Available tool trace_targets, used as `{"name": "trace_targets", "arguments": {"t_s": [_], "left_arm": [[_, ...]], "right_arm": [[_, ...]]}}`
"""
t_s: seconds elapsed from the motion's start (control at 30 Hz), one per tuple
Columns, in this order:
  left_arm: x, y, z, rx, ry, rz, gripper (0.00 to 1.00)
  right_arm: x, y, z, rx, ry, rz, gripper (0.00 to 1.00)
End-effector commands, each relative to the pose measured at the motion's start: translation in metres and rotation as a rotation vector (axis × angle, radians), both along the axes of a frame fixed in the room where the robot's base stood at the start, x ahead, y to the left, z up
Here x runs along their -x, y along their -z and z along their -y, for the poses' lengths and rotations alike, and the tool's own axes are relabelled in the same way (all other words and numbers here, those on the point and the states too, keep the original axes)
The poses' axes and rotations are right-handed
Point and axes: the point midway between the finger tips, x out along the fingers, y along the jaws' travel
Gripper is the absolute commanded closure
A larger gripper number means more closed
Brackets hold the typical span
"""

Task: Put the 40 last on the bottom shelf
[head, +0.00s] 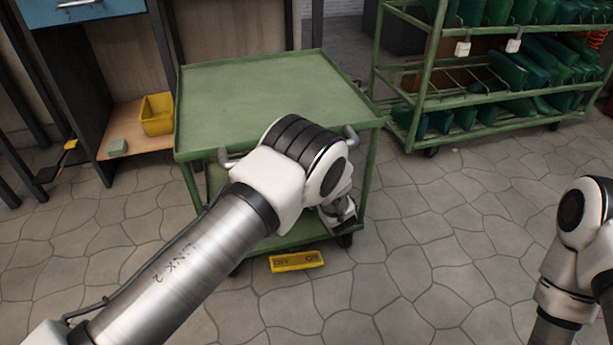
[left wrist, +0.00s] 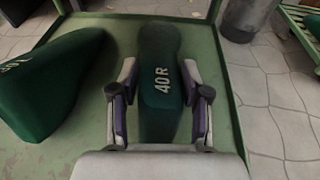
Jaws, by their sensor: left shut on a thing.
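A dark green last marked "40 R" (left wrist: 160,90) stands between the fingers of my left gripper (left wrist: 160,72), which is shut on it. In the left wrist view it is just over or on the green rimmed bottom shelf (left wrist: 105,130); I cannot tell whether it touches. In the head view my left gripper (head: 342,212) is low at the front of the green trolley (head: 270,85), under the top's edge. The last is hidden there, and the bottom shelf (head: 275,240) shows only partly. My right arm is at the right edge; its gripper is out of view.
Another green last (left wrist: 50,85) lies on the shelf left of the gripper; its mark is unreadable. A yellow plate (head: 297,261) shows low in front of the trolley. A yellow bin (head: 157,114) stands left. The trolley top is empty.

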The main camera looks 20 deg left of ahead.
Motion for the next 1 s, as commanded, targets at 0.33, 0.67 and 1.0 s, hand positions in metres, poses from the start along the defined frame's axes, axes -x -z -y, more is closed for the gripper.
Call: {"name": "trace_targets", "arguments": {"t_s": [0.33,0.67,1.0], "left_arm": [[0.0,0.0,0.0,-0.001,0.0,0.001,0.24],[0.0,-0.005,0.0,0.0,0.001,0.0,0.24],[0.0,-0.07,0.0,-0.001,0.001,0.003,0.24]], "right_arm": [[0.0,0.0,0.0,0.0,0.0,0.0,0.6],[0.0,0.0,0.0,0.0,0.0,0.0,0.6],[0.0,0.0,0.0,0.0,0.0,0.0,0.6]]}}
